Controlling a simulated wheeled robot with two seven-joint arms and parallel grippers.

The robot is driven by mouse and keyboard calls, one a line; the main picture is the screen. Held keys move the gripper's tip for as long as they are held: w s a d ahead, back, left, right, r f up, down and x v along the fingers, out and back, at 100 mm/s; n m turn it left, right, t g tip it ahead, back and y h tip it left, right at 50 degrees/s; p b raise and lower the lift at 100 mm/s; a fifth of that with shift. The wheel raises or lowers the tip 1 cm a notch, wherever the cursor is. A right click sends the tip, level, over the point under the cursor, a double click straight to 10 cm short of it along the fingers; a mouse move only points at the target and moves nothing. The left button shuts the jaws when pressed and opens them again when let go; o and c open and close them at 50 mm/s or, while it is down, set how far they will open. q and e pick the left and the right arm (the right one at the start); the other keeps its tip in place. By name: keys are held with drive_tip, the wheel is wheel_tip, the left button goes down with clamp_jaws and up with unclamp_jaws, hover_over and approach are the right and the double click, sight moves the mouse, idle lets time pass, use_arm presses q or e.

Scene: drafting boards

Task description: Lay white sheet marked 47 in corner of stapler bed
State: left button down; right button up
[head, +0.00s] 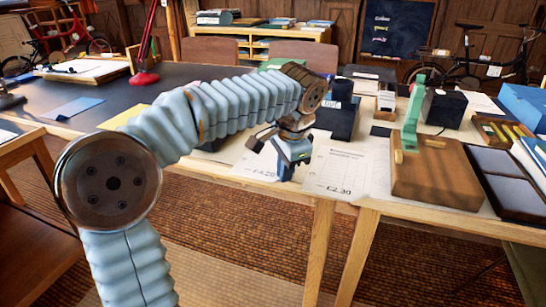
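The stapler has a brown wooden bed (435,187) and an upright green arm (412,115); it stands near the table's front edge at the right. A white sheet marked £2.30 (340,172) lies flat just left of the bed. Another white sheet marked £4.20 (256,163) lies further left, partly covered by my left gripper (291,165). That gripper points down over the table's front edge between the two sheets; its finger gap is too small to judge. I cannot read 47 on any sheet. My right gripper is not in view.
A dark box (343,118) stands behind the sheets. Right of the stapler bed is a dark tray (514,182), with a wooden pencil box (506,130) and a blue box (524,105) behind. A yellow sheet (124,117) lies at the left.

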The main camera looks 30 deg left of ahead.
use_arm(q)
drive_tip(key=w+a+p+v, duration=0.1)
drive_tip(key=p+v, duration=0.4)
drive_tip(key=v, duration=0.2)
drive_tip(key=shift+a+r, duration=0.15)
drive_tip(key=shift+r, duration=0.15)
idle(0.5)
drive_tip(key=shift+s, duration=0.1)
idle(0.3)
